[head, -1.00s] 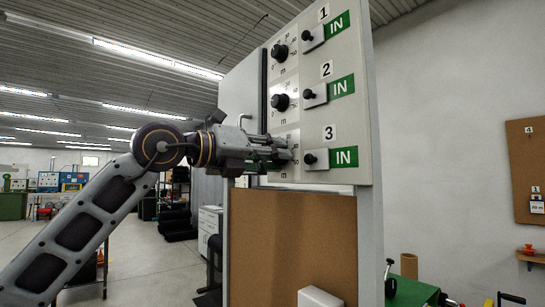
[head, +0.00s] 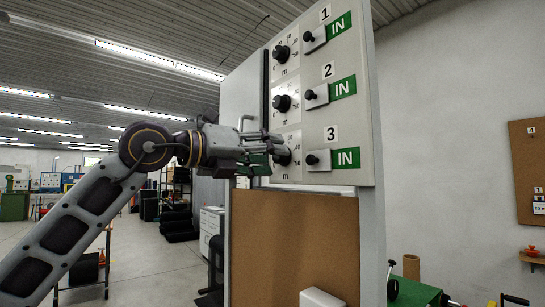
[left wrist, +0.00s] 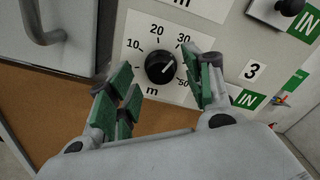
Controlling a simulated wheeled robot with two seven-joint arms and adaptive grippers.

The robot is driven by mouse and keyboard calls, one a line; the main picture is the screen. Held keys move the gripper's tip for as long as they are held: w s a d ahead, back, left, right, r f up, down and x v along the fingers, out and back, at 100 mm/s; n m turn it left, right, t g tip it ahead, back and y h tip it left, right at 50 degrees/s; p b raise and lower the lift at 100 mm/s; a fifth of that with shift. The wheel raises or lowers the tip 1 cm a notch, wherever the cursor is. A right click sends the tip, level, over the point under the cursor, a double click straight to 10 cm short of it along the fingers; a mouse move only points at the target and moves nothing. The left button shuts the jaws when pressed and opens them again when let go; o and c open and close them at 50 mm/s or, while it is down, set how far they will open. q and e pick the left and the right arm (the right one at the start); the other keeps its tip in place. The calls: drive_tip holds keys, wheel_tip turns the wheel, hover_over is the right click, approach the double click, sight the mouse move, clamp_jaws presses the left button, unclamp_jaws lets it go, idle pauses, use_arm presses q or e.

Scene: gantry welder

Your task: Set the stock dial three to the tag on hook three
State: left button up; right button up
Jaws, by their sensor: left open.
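Stock dial three (left wrist: 160,68) is a black round knob on a white scale marked in m, with 10, 20, 30 and 50 readable. A light mark on the knob points up and right, roughly past 30. In the head view the dial (head: 284,156) is partly covered by my left gripper (head: 277,148). That gripper is open, its green-padded fingers (left wrist: 163,88) on either side of the knob; I cannot tell whether they touch it. The tag (head: 539,208) under number 3 on the right cork board is cut by the picture edge and its figure is too small to read surely.
Dials one (head: 282,53) and two (head: 282,103) sit above on the same panel. Small black knobs and green IN labels (head: 345,158) lie to the right. A grey bar handle (left wrist: 40,22) is left of the fingers. Cork (head: 290,240) covers the lower panel.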

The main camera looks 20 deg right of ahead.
use_arm(q)
drive_tip(key=v, duration=1)
drive_tip(key=shift+a, duration=0.1)
idle(0.6)
